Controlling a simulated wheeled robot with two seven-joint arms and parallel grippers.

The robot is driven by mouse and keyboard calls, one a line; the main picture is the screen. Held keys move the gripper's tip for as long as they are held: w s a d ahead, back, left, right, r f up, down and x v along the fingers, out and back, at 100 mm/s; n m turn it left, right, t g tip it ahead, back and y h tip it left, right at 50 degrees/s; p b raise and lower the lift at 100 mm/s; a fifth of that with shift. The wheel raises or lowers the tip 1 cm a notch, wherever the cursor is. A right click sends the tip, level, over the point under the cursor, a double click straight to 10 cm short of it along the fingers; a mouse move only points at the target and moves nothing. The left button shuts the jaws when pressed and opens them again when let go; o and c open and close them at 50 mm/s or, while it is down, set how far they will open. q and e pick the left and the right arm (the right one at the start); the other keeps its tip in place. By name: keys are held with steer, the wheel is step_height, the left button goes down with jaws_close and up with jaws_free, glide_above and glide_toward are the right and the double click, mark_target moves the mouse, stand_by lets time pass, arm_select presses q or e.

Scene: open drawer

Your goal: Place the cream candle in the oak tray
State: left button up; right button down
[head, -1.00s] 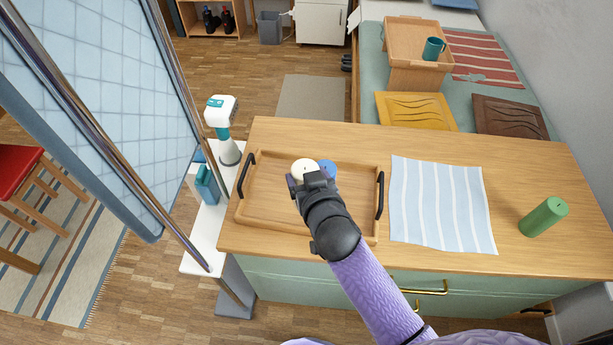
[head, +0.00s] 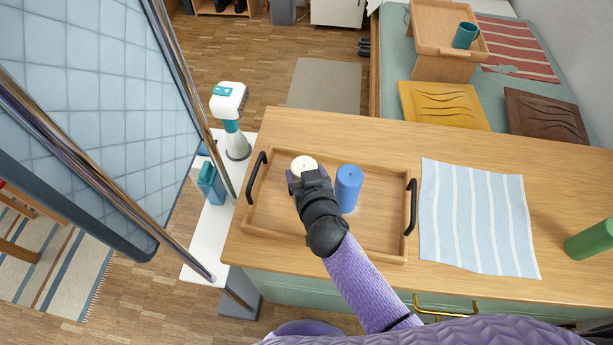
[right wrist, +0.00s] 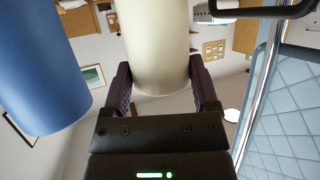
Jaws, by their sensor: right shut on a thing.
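The cream candle (head: 304,164) is at the upper middle of the oak tray (head: 386,247) in the head view. My right gripper (head: 308,181) is shut on it; the right wrist view shows the cream candle (right wrist: 158,45) between both fingers (right wrist: 160,88). The candle looks upright, but its base is hidden, so I cannot tell if it touches the tray floor. A blue candle (head: 348,188) stands in the tray just right of the gripper, and also shows in the right wrist view (right wrist: 40,65). My left gripper is not in view.
The tray has black handles (head: 411,207) at both ends. A striped cloth (head: 478,215) lies right of it, then a green candle (head: 590,240). A white and teal device (head: 229,105) and teal bottle (head: 211,184) stand left.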

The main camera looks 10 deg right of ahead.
jaws_free()
steer(key=p+v, duration=0.3)
steer(key=v, duration=0.9)
steer(key=shift+r, duration=0.1)
